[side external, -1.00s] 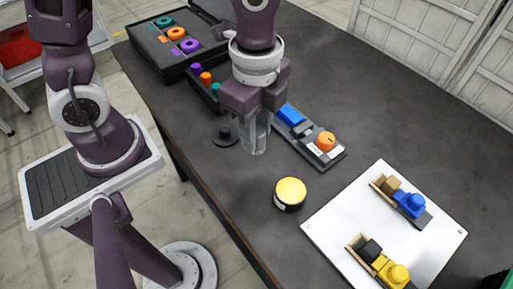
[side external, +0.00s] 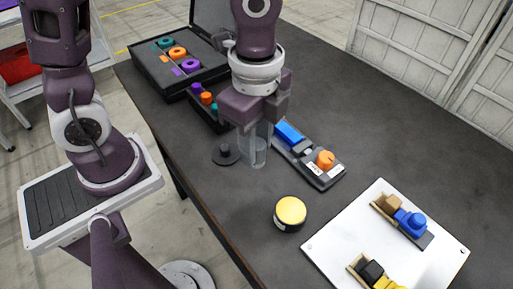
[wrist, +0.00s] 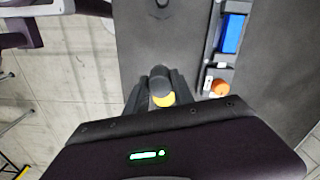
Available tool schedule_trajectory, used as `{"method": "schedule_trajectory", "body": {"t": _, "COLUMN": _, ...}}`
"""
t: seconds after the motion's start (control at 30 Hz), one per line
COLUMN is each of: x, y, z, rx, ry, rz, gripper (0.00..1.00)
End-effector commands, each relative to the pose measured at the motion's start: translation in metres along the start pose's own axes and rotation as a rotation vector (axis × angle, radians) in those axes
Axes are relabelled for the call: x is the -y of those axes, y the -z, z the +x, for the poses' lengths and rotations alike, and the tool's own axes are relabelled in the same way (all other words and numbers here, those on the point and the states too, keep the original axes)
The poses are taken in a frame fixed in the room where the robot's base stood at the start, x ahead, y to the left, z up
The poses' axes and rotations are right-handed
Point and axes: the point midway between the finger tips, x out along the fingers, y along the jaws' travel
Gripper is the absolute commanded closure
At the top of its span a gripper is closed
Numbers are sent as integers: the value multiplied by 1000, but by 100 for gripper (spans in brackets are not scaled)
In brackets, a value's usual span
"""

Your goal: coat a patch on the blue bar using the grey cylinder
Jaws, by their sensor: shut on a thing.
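The blue bar (side external: 288,132) lies in a dark tray beside an orange knob; it also shows at the upper right of the wrist view (wrist: 231,33). My gripper (side external: 256,158) is upright above the table, left of the bar. It is shut on the grey cylinder (wrist: 159,79), which shows between the fingers in the wrist view. The cylinder's lower end is hard to make out in the side view. A round tin with a yellow top (side external: 291,210) stands nearer the side camera; yellow (wrist: 164,99) shows just below the cylinder in the wrist view.
A black disc with a peg (side external: 225,154) lies left of my gripper. The orange knob (side external: 325,158) is on the bar's tray. A white plate (side external: 335,236) with blocks is at lower right. Black cases (side external: 177,83) stand behind. The table's right side is clear.

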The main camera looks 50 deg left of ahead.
Motion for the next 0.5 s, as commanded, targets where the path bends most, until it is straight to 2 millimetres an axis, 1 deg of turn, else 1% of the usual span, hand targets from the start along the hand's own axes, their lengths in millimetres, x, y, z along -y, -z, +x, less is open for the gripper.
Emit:
{"method": "schedule_trajectory", "body": {"t": 0.07, "x": 0, "y": 2, "z": 0, "rx": 0, "ry": 0, "rz": 11, "gripper": 100}}
{"method": "schedule_trajectory", "body": {"t": 0.17, "x": 0, "y": 14, "z": -1, "rx": -1, "ry": -2, "rz": 119, "gripper": 100}}
{"method": "schedule_trajectory", "body": {"t": 0.4, "x": -6, "y": 72, "z": -4, "rx": -2, "ry": -3, "rz": 617, "gripper": 100}}
{"method": "schedule_trajectory", "body": {"t": 0.5, "x": -10, "y": 88, "z": -4, "rx": -1, "ry": -2, "rz": 754, "gripper": 100}}
